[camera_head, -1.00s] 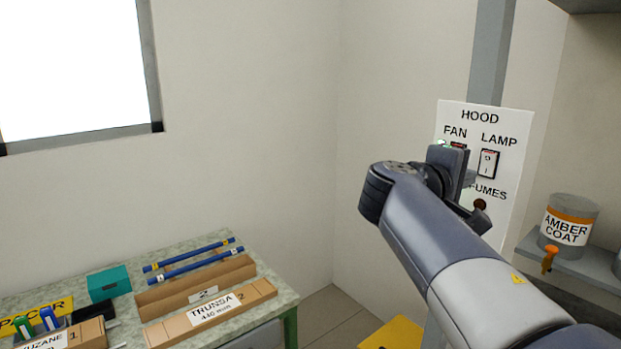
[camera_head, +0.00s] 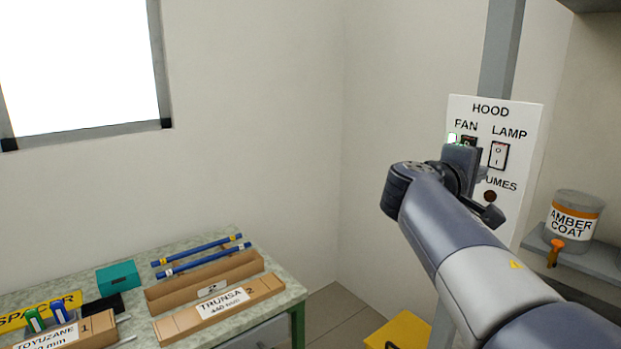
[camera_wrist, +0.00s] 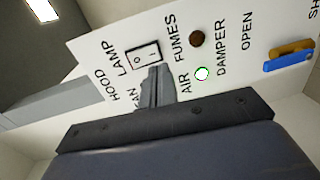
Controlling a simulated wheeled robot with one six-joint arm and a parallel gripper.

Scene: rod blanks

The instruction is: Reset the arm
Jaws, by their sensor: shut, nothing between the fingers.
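My gripper (camera_wrist: 157,88) is shut and empty in the wrist view. Its fingers stand in front of the white hood panel (camera_wrist: 105,50), beside the LAMP switch (camera_wrist: 145,55), and cover the FAN switch there. I cannot tell whether they touch the panel. In the head view my arm (camera_head: 440,220) reaches up from the lower right to the hood panel (camera_head: 520,115). The FAN switch (camera_head: 469,141) partly shows above my wrist, and the LAMP switch (camera_head: 498,155) is clear. The fingers are hard to make out there.
A shelf at right holds an AMBER COAT pot (camera_head: 572,216) with an orange tap. At lower left a bench (camera_head: 215,240) carries blue rods (camera_head: 200,263), cardboard boxes (camera_head: 220,308) and a teal block (camera_head: 118,278). A yellow object (camera_head: 398,331) stands low beneath my arm.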

